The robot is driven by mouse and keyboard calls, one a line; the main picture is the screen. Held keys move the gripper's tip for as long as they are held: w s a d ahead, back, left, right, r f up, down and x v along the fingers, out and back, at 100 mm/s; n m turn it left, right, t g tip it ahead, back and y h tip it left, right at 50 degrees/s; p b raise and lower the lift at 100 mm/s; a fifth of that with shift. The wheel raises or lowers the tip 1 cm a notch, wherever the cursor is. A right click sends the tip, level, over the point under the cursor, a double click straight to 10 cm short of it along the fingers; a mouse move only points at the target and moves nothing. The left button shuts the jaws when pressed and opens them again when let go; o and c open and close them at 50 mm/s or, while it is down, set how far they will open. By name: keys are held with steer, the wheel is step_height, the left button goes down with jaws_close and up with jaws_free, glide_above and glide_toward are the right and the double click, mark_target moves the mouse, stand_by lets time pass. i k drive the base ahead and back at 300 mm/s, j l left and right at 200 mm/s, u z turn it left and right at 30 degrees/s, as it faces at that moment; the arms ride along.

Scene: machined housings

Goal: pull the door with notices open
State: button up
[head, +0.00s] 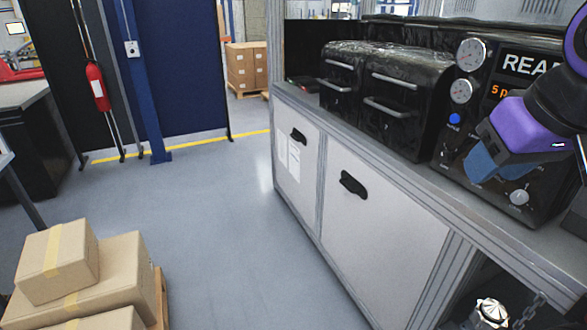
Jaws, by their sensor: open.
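The door with notices (309,165) is the left, far door of the grey-framed cabinet. It is white and appears shut, flush with the frame. White paper notices (288,157) are on its left part, and a black handle (298,135) sits near its top. My gripper (480,167) is at the right, at the end of my black and purple arm, in front of the control panel. It is open, well to the right of the door and apart from it. Its fingertips are hard to make out, and nothing shows held in it.
A plain white door (375,225) with a black handle (353,185) is beside it. Black drawer units (385,90) and a control panel (510,85) stand on the worktop. Cardboard boxes (110,275) are stacked at lower left. The grey floor (215,220) before the doors is clear.

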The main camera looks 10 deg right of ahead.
mark_target(290, 162)
steer(key=i+j, duration=0.2)
steer(key=i, duration=0.3)
steer(key=i+j, duration=0.2)
steer(key=i, duration=0.3)
steer(key=i+j, duration=0.15)
steer(key=i, duration=0.4)
steer(key=i+j, duration=0.2)
steer(key=i, duration=0.3)
steer(key=i+j+z, duration=0.1)
steer(key=i, duration=0.4)
steer(key=i+j, duration=0.3)
steer(key=i, duration=0.2)
steer(key=i+j, duration=0.25)
steer(key=i, duration=0.25)
